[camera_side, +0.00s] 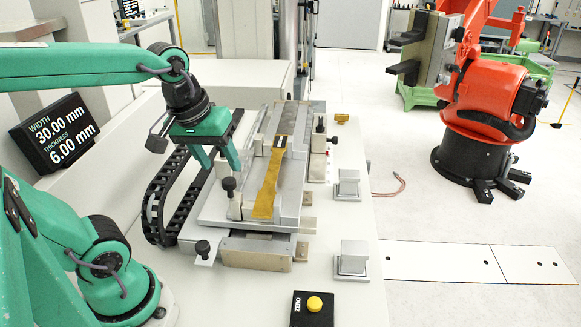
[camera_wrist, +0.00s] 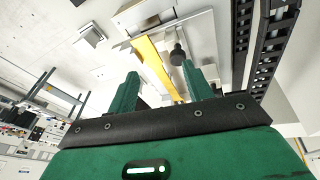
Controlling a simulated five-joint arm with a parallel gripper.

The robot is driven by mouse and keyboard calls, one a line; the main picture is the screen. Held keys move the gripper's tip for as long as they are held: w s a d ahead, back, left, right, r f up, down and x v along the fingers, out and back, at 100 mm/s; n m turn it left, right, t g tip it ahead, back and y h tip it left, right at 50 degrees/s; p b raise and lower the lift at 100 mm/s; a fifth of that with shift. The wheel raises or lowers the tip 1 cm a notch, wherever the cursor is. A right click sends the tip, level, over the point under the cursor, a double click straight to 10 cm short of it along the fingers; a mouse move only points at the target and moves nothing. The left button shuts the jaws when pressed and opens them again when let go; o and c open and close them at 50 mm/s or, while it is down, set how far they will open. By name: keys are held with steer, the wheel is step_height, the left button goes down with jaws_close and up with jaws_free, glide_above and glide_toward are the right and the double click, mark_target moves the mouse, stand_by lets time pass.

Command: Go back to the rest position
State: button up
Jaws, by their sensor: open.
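My green gripper (camera_side: 217,160) is open and empty in the side view. It hangs to the left of the metal measuring fixture, its fingers pointing down. In the wrist view the two green fingers of my gripper (camera_wrist: 160,85) stand apart, with nothing held between them. A yellow dog-bone specimen (camera_side: 268,185) lies in the fixture (camera_side: 290,190), to the right of my fingers. The specimen also shows in the wrist view (camera_wrist: 152,58), beyond the fingers.
A black cable chain (camera_side: 165,195) runs beside the fixture. A display (camera_side: 55,133) reads width 30.00 mm and thickness 6.00 mm. A yellow zero button (camera_side: 314,304) sits at the table's front. Metal blocks (camera_side: 352,260) stand at right. An orange robot (camera_side: 490,100) stands beyond the table.

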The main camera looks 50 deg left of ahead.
steer(key=m, duration=0.2)
steer(key=s+d+m+t, duration=0.1)
steer(key=m, duration=0.1)
steer(key=s+d+m+t, duration=0.1)
steer(key=m, duration=0.1)
steer(key=shift+f+m, duration=0.3)
steer(key=shift+m, duration=0.1)
